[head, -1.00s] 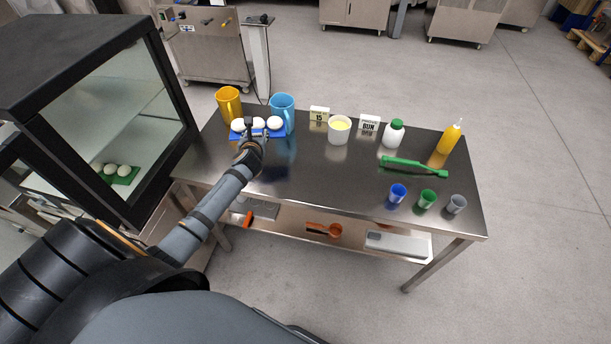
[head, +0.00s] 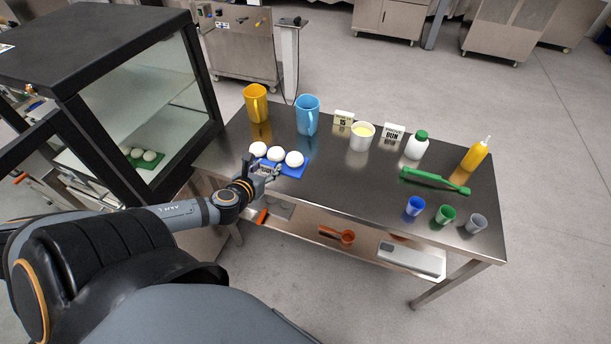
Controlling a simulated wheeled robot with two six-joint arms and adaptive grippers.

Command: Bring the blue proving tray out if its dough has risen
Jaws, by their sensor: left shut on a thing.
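The blue tray (head: 298,171) carries three round white dough balls (head: 276,154) in a row. It is at the table's left part, in front of the mugs; I cannot tell whether it touches the tabletop. My left gripper (head: 264,172) is shut on the tray's near side. The balls look smooth and plump and sit close together. A green tray (head: 155,164) with smaller dough balls (head: 149,155) stands inside the dark-framed glass cabinet (head: 140,100) at the left. My right gripper is out of view.
A yellow mug (head: 256,104) and a blue mug (head: 307,115) stand behind the tray. The tabletop's middle front is clear.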

